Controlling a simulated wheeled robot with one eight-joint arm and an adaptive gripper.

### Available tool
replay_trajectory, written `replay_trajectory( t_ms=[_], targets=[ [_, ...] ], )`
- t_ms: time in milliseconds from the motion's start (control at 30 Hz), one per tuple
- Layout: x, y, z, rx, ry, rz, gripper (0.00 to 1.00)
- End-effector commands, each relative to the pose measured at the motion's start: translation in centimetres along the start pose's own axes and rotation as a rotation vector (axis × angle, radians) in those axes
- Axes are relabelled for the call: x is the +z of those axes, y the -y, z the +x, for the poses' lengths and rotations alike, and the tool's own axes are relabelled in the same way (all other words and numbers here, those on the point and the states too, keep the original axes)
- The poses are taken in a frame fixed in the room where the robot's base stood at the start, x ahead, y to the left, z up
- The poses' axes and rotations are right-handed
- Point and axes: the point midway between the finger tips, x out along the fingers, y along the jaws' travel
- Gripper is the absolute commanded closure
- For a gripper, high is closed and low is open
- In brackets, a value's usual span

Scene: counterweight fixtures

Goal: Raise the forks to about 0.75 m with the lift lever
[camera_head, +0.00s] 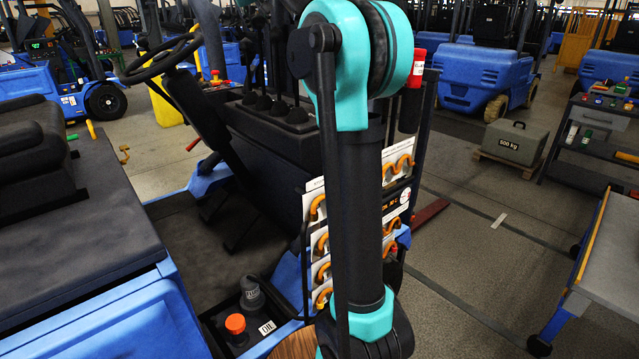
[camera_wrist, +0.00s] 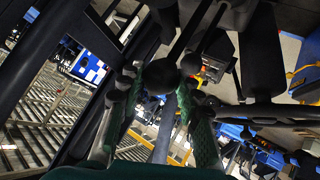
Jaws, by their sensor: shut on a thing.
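The forklift's levers (camera_head: 280,108) rise from several black boots on the dark console in the head view, and their upper ends are cut off or behind my arm. In the wrist view a black round lever knob (camera_wrist: 162,76) sits between the green-padded fingers of my gripper (camera_wrist: 161,88), which is shut on it. I cannot tell from the pictures which lever this is. My gripper is out of the head view. A red fork (camera_head: 430,213) shows low near the floor beyond the console; most of the forks and the mast are hidden.
A steering wheel (camera_head: 160,58) stands left of the levers. A 500 kg weight (camera_head: 515,142) rests on a pallet (camera_head: 507,165) at right. A cart (camera_head: 606,255) stands at far right; floor between is clear.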

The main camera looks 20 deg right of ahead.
Motion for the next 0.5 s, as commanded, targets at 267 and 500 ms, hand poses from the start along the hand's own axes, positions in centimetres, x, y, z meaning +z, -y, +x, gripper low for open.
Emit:
replay_trajectory(
  t_ms=[267,500],
  targets=[
    [0.00,-0.01,-0.01,0.000,0.000,0.000,0.82],
    [0.08,0.73,-0.35,-0.001,0.000,-0.001,0.82]
  ],
)
